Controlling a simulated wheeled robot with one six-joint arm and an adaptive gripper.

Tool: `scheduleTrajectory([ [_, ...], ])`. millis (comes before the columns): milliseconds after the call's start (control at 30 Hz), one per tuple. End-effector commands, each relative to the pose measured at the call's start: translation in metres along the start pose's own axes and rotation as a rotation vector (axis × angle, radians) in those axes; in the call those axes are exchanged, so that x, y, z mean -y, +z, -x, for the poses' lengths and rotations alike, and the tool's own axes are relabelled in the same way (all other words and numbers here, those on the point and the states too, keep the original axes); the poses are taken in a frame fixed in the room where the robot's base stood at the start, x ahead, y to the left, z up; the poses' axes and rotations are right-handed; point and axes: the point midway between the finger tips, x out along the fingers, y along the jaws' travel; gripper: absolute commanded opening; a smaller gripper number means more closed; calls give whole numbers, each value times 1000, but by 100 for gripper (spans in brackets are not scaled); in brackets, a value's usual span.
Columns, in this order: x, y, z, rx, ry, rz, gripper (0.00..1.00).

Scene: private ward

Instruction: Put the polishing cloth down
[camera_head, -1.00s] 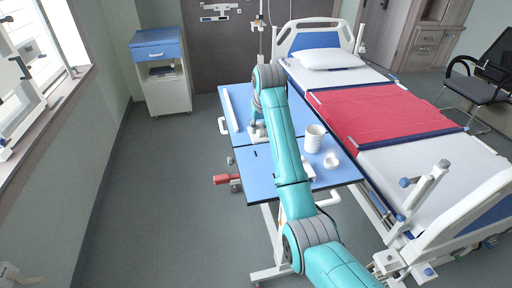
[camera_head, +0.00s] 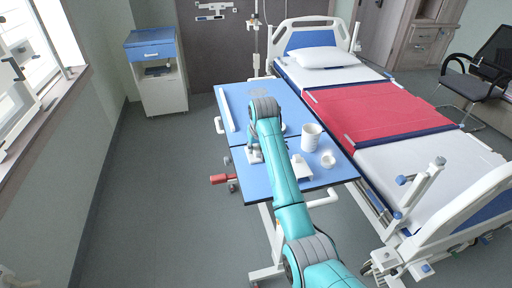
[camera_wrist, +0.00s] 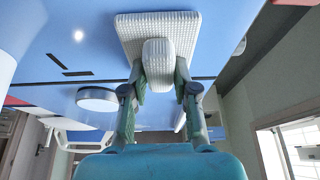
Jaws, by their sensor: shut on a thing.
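The polishing cloth (camera_wrist: 158,22) is a white, waffle-textured square with a raised, rounded fold in its middle. In the wrist view my gripper (camera_wrist: 159,82) is shut on that fold, one finger on each side. The flat part of the cloth spreads out beyond the fingertips, over the blue table top. I cannot tell whether its underside touches the table. In the head view my gripper (camera_head: 254,153) is low over the left edge of the blue table (camera_head: 236,107), partly hidden by my arm, with a bit of white showing there.
A ribbed white cup (camera_head: 311,137), a small white dish (camera_head: 328,160) and a white block-like item (camera_head: 301,169) stand right of my arm. A long white strip (camera_head: 226,110) lies along the left edge. A faint grey patch (camera_head: 259,92) marks the far half. The bed (camera_head: 375,115) adjoins the table.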

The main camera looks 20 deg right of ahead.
Motion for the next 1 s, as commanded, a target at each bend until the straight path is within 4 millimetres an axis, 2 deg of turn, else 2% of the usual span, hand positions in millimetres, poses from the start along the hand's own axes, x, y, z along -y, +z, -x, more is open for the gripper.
scheduleTrajectory([
  [167,0,1,-2,0,0,0,0],
  [200,0,1,-2,0,0,0,31],
  [300,0,1,-2,0,0,0,53],
  [600,0,0,-1,0,0,0,53],
  [733,0,-1,6,-1,0,0,53],
  [867,0,-1,26,-4,0,0,53],
  [1000,0,-1,55,-5,0,0,53],
])
